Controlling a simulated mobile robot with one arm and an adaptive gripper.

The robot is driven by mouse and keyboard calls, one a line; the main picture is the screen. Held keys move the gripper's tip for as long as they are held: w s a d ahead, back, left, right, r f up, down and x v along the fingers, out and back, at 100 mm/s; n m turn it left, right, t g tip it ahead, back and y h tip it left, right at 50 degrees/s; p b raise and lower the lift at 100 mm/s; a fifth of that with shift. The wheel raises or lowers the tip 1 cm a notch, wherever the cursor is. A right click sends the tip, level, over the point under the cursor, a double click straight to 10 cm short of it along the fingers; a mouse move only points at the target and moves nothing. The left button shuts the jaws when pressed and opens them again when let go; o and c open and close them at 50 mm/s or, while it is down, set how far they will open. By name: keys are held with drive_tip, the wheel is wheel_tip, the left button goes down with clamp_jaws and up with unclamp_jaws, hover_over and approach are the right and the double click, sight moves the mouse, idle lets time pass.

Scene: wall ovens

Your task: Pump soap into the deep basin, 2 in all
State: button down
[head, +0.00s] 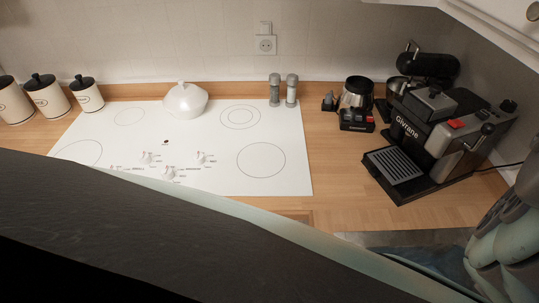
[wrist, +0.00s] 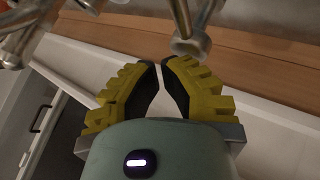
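My gripper (wrist: 159,65) shows in the wrist view with yellow, dark-padded fingers. The fingertips are drawn close together with only a thin gap and nothing visible between them. Several shiny metal parts (wrist: 190,42) hang in at the top of the wrist view, just beyond the fingertips; I cannot tell what they belong to. No soap pump and no deep basin can be made out in either view. In the head view the gripper is not seen; only part of my arm shows at the lower right.
A white cooktop (head: 225,170) carries a white lidded dish (head: 185,101). Two shakers (head: 283,90) stand behind it. A coffee machine (head: 425,130) and a metal pot (head: 356,92) stand right; canisters (head: 47,95) stand left. A large dark shape blocks the head view's foreground. Wooden counter (head: 335,165) is clear beside the cooktop.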

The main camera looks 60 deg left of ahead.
drive_tip(key=shift+f+b, duration=1.15)
drive_tip(key=shift+b, duration=0.05)
idle(0.9)
drive_tip(key=shift+r, duration=0.1)
drive_tip(key=shift+a+r+p, duration=0.1)
drive_tip(key=shift+r+p, duration=0.9)
drive_tip(key=shift+r, duration=0.6)
drive_tip(key=shift+r, duration=0.1)
drive_tip(key=shift+r+p, duration=1.55)
drive_tip(key=shift+r, duration=0.85)
drive_tip(key=c, duration=1.7)
unclamp_jaws()
clamp_jaws()
